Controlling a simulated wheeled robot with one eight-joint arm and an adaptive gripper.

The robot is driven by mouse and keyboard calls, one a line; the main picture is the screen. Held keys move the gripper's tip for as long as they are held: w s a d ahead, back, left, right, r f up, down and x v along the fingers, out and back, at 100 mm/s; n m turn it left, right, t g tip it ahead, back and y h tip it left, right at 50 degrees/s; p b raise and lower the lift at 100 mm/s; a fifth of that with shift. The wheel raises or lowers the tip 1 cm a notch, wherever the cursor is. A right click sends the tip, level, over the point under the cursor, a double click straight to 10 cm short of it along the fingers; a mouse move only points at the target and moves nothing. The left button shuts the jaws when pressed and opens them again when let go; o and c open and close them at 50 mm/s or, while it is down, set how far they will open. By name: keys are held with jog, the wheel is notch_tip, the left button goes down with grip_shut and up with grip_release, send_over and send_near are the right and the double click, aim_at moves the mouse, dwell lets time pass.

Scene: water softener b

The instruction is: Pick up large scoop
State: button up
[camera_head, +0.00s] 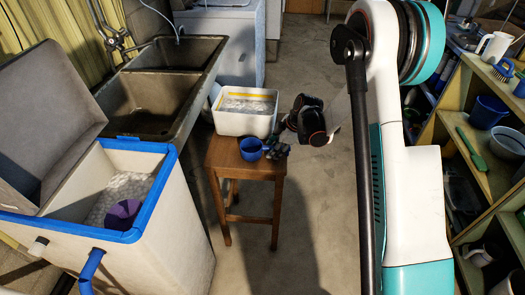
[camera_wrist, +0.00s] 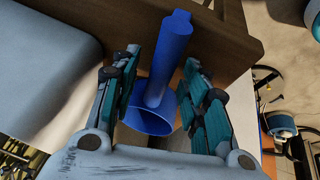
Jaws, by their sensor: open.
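A blue scoop (camera_head: 250,148) sits on the front of the small wooden stool (camera_head: 240,163). In the wrist view the blue scoop (camera_wrist: 168,66) shows its thick handle and round, open cup. My gripper (camera_head: 277,150) is beside the scoop's right side in the head view. In the wrist view my gripper (camera_wrist: 163,65) is open, with its teal-padded fingers on either side of the scoop and visible gaps between. A purple scoop or cup (camera_head: 123,213) lies on the white granules inside the blue-rimmed softener tank (camera_head: 165,235); its full shape is hidden.
A white tub (camera_head: 243,121) with pale contents stands at the back of the stool, close behind the scoop. A double sink (camera_head: 150,100) is to the left. Crowded shelves (camera_head: 480,150) line the right. The floor (camera_head: 320,220) right of the stool looks clear.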

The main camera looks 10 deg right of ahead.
grip_shut()
jog(key=shift+r, duration=0.1)
notch_tip(320, 180, up, 20)
jog(key=p, duration=0.7)
jog(key=shift+r, duration=0.15)
